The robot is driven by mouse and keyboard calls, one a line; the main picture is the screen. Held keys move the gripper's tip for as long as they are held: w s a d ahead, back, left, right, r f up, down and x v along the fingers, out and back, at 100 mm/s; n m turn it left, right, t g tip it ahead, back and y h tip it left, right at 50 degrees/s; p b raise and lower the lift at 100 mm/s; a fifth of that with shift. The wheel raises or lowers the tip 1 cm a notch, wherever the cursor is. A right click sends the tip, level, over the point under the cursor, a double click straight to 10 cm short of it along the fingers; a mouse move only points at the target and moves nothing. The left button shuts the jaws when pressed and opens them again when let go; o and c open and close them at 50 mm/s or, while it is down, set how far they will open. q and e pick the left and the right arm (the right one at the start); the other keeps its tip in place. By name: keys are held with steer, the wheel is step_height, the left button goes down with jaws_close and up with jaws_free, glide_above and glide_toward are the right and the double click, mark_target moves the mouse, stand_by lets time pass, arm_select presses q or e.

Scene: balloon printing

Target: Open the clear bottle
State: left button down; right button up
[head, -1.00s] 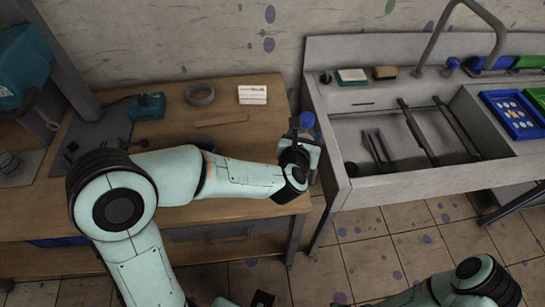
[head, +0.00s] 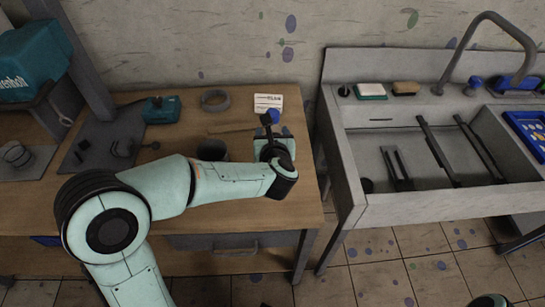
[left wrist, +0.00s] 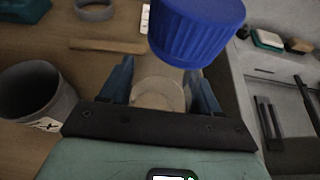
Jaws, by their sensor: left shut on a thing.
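My left gripper (head: 272,137) is over the right end of the wooden table. It is shut on the clear bottle (left wrist: 158,95), whose body shows between the two fingers in the left wrist view. A blue cap (left wrist: 197,30) is large and close there, above the fingers, and appears to be on the bottle. The cap (head: 270,117) also shows in the head view just above the gripper. Whether the bottle's base touches the table is hidden. Only a small part of my right arm shows at the bottom right edge; its gripper is out of view.
A grey cup (head: 212,149) stands on the table left of the gripper and shows in the left wrist view (left wrist: 34,90). A grey ring (head: 216,100) and white label card (head: 268,102) lie behind. A sink (head: 415,150) stands right, across a gap.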

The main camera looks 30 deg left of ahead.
arm_select(q)
step_height(320, 180, down, 8)
steer(key=shift+f+b, duration=0.15)
steer(key=shift+b, duration=0.35)
steer(key=shift+f, duration=0.15)
steer(key=c, duration=0.7)
jaws_free()
steer(key=shift+f+b, duration=0.1)
steer(key=shift+b, duration=0.2)
steer(key=o, duration=0.5)
steer(key=shift+c, duration=0.2)
steer(key=shift+r, duration=0.2)
steer(key=shift+r+p, duration=0.2)
steer(key=shift+p, duration=0.25)
steer(key=b+v, duration=0.1)
steer(key=v, duration=1)
steer(key=shift+s+d, duration=0.25)
steer(key=shift+s, duration=0.15)
